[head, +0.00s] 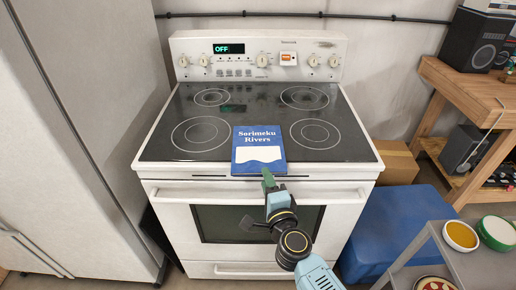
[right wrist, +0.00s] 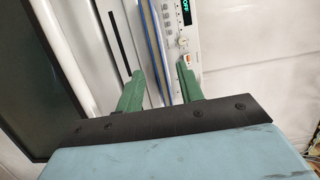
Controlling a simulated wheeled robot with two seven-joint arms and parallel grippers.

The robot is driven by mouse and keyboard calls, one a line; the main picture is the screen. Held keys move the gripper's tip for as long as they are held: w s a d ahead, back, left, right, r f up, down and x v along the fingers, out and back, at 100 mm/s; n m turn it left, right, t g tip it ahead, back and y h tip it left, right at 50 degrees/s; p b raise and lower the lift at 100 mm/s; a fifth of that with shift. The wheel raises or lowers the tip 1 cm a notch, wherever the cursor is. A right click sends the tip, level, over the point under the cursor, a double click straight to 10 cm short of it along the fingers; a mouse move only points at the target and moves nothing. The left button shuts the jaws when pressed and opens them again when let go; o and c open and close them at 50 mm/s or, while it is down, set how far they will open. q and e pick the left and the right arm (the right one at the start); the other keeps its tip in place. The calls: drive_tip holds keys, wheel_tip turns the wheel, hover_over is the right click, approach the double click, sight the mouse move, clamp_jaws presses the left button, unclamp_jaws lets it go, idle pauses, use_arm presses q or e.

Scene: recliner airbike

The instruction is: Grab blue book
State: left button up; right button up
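The blue book (head: 259,150), with "Sorimeku Rivers" on its cover, lies flat on the black stovetop (head: 180,110) at its front edge. My right gripper (head: 268,177) is at the book's near edge in the head view. In the right wrist view its two green fingers (right wrist: 159,72) are apart. The book's thin blue edge (right wrist: 154,50) shows between them, with a gap towards each finger. The fingertips are partly hidden in the head view. My left gripper is in neither view.
The white oven front with its handle (head: 195,195) is just below the gripper. A fridge (head: 75,130) stands at the left. A blue box (head: 385,225), a grey cart with bowls (head: 461,236) and a wooden workbench (head: 475,95) are at the right. The stovetop is otherwise clear.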

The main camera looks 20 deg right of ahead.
drive_tip(key=w, duration=0.4)
drive_tip(key=shift+d, duration=0.1)
clamp_jaws()
